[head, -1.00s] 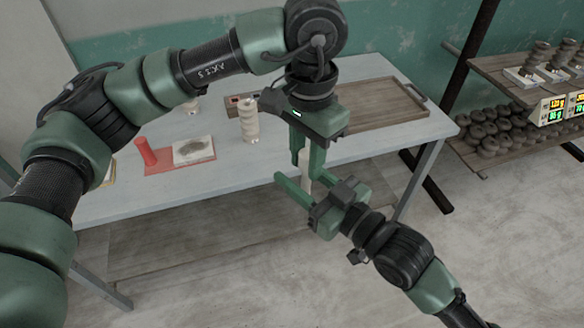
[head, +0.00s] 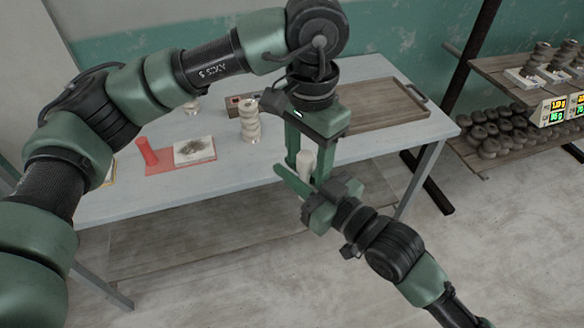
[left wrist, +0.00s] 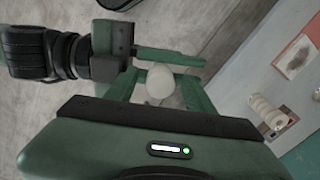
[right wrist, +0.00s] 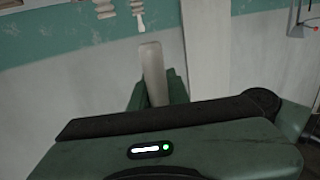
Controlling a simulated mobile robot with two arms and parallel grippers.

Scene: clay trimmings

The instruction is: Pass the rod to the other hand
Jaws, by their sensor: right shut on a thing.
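The rod (head: 304,160) is a pale, smooth, upright bar in the air in front of the table. My right gripper (head: 312,185) is shut on it from below right, and the rod also stands up from its fingers in the right wrist view (right wrist: 153,70). My left gripper (head: 308,168) points down, its fingers on either side of the rod's upper part. In the left wrist view the rod's rounded end (left wrist: 160,82) shows between the open left fingers, with space beside it. The rod's lower part is hidden by my right gripper.
A shelf (head: 490,72) with dark rounded pieces stands right. Floor in front is clear.

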